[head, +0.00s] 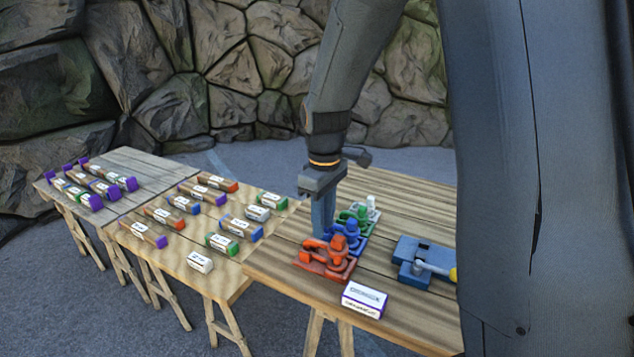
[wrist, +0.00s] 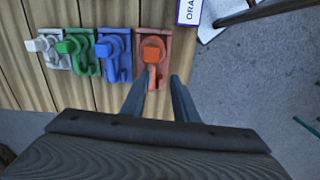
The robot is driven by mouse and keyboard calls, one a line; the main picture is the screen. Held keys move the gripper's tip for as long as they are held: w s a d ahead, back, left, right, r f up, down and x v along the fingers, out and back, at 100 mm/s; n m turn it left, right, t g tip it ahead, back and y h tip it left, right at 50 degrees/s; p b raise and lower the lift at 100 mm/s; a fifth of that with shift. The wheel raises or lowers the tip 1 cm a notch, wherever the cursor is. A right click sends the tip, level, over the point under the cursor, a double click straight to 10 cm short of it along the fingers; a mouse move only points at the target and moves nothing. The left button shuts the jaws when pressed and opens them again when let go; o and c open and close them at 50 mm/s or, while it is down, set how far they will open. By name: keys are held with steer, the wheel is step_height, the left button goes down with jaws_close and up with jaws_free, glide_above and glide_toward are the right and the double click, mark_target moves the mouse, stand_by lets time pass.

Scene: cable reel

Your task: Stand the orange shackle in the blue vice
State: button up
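In the wrist view, my gripper (wrist: 158,90) is open, with the shackle's lower end between the lines of the fingers and nothing held. I cannot tell how far above it the fingertips are. The blue vice (head: 425,260) stands to the right on the same table, with a handle ending in yellow; my arm partly hides it.
Blue (head: 350,230), green (head: 361,216) and white (head: 371,206) shackles stand in a row beyond the orange one. A white-purple label box (head: 364,299) sits at the table's front edge. Tables with labelled blocks (head: 221,245) are at left. Bare wood lies between the row and the vice.

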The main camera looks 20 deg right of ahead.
steer(key=shift+w+r+n, duration=0.3)
steer(key=shift+w+r, duration=0.15)
steer(key=shift+w, duration=0.4)
steer(key=shift+w+a, duration=0.2)
steer(key=shift+w, duration=0.2)
steer(key=shift+w+f, duration=0.1)
steer(key=shift+f, duration=0.05)
steer(key=f+b, duration=0.3)
steer(key=f, duration=0.1)
steer(key=shift+d+f+b, duration=0.2)
steer(key=shift+f+b, duration=0.05)
steer(key=shift+b, duration=0.15)
steer(key=shift+f+b, duration=0.4)
steer(key=shift+f, duration=1.2)
jaws_close()
steer(key=shift+r, duration=0.1)
